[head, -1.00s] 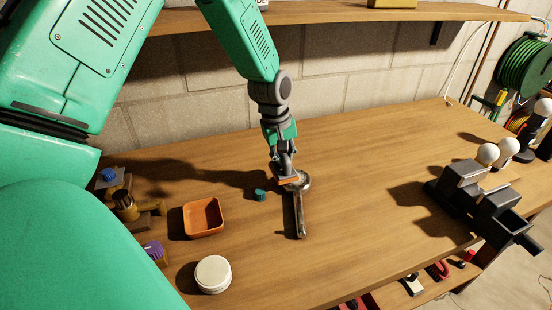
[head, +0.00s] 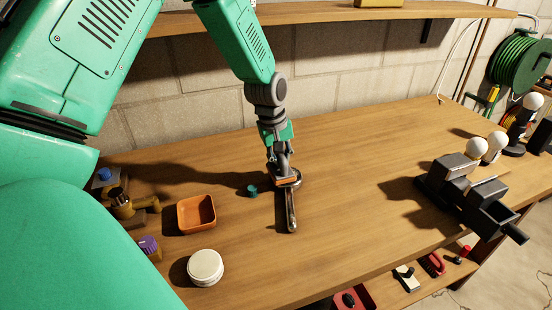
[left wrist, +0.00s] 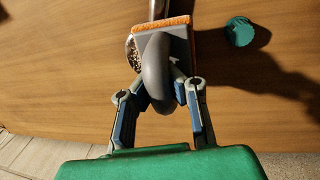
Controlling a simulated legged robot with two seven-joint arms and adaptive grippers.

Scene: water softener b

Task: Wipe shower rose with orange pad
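The shower rose (head: 292,212) lies on the bench, its metal handle pointing toward the front edge. The orange pad (head: 288,182) covers much of its round head in the head view. In the left wrist view the orange pad (left wrist: 176,22) has a grey back with a curved grey grip (left wrist: 154,68). The perforated face of the shower rose (left wrist: 132,50) shows beside it on the left. My left gripper (head: 281,168) is shut on the pad's grip, and it also shows in the left wrist view (left wrist: 158,92). I cannot tell whether pad and rose touch. My right gripper is not in view.
A teal cap (head: 252,190) lies just left of the rose. An orange tray (head: 197,214), a white lidded jar (head: 205,267) and brass fittings (head: 123,205) stand farther left. A dark vise (head: 473,195) sits at the right. The bench between rose and vise is clear.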

